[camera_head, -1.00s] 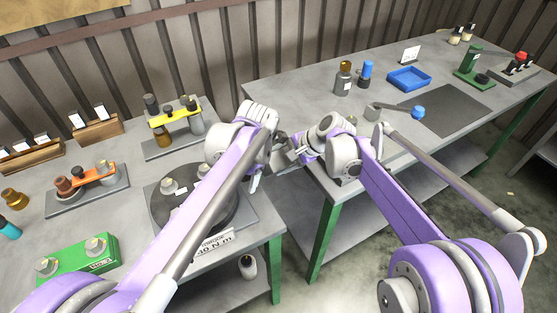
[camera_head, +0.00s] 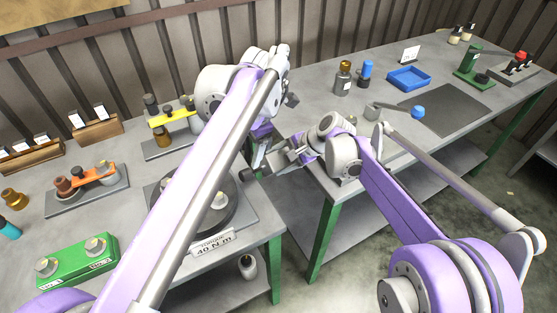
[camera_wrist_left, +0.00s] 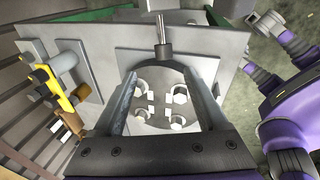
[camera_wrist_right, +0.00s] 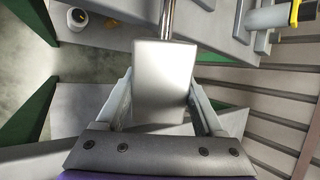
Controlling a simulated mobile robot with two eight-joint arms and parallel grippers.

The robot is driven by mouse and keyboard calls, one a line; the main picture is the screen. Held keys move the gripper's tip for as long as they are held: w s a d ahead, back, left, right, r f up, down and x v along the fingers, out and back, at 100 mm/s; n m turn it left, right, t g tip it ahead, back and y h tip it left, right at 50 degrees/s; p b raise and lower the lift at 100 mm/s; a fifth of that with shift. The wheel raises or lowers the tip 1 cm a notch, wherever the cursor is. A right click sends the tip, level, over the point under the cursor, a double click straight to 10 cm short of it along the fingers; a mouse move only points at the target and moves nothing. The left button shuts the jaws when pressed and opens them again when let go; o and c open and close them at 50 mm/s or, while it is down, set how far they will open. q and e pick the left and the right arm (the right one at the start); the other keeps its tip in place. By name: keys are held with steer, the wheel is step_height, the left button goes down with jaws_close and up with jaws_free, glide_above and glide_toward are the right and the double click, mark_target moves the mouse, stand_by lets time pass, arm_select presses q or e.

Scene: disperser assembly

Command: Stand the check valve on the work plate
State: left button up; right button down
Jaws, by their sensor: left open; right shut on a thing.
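My right gripper (camera_wrist_right: 160,88) is shut on a pale grey block-like thing (camera_wrist_right: 164,70) with a metal rod. In the head view my right gripper (camera_head: 285,157) holds it level at the gap between the tables. Its dark end (camera_wrist_left: 165,48) reaches the edge of the round work plate in the left wrist view. I cannot tell whether it is the check valve. My left gripper (camera_wrist_left: 162,78) is open and empty above the round plate (camera_wrist_left: 140,112), which carries several hex-headed pieces. The plate (camera_head: 236,208) is partly hidden by my left arm in the head view.
A yellow-barred rack (camera_head: 175,117), an orange-barred rack (camera_head: 86,178) and a green block (camera_head: 75,262) stand on the left table. The right table holds a blue tray (camera_head: 409,78), a dark mat (camera_head: 455,108) and bottles. A gap separates the tables.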

arm_select(q)
steer(key=w+a+r+m+t, duration=0.75)
steer(key=r+t, duration=0.25)
steer(key=t, duration=0.3)
steer(key=s+d+f+m+g+h, duration=0.2)
steer(key=s+d+f+m+h, duration=0.2)
steer(key=s+f+m, duration=0.35)
steer(key=s+d+f+m+g+h, duration=0.2)
steer(key=s+d+f+m+h, duration=0.25)
steer(key=s+m, duration=0.45)
steer(key=s+a+f+m+g+y, duration=0.1)
steer(key=s+a+f+g, duration=0.15)
steer(key=s+f, duration=0.35)
steer(key=s+a+f+m+g+y, duration=0.1)
steer(key=s+a+f+g, duration=0.15)
steer(key=s+f, duration=0.4)
steer(key=s+a+f+n+y, duration=0.1)
steer(key=s+a+f+y, duration=0.2)
steer(key=a, duration=0.4)
steer(key=shift+a+f+g+y, duration=0.4)
steer(key=shift+f+y, duration=0.1)
steer(key=shift+y, duration=0.05)
arm_select(e)
steer(key=shift+s+r, duration=0.1)
